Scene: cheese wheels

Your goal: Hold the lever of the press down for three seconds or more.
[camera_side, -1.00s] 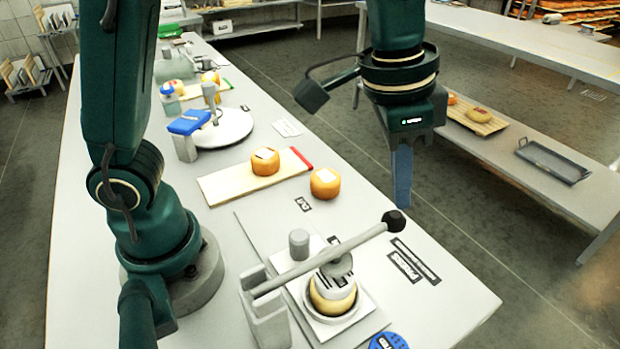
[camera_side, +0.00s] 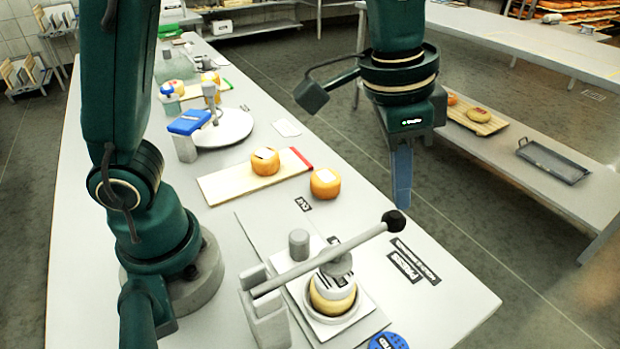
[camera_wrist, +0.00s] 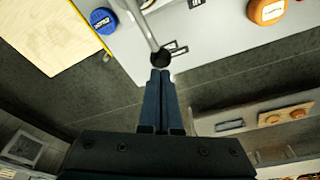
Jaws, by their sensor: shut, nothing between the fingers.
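The press (camera_side: 265,318) stands at the front of the table. Its grey lever (camera_side: 325,257) slants up to the right and ends in a black knob (camera_side: 394,221). A yellow cheese wheel (camera_side: 332,302) sits in the press under its plunger. My gripper (camera_side: 403,200) is shut and empty, pointing down, with its blue fingertips just above the knob in the side view. In the wrist view the knob (camera_wrist: 161,58) appears just beyond the shut fingertips (camera_wrist: 160,75). I cannot tell whether they touch.
An orange cheese wheel (camera_side: 325,183) and a board (camera_side: 225,184) with another cheese stand farther back. A side bench (camera_side: 540,185) holds a dark tray (camera_side: 553,161). The floor beyond the table edge is clear.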

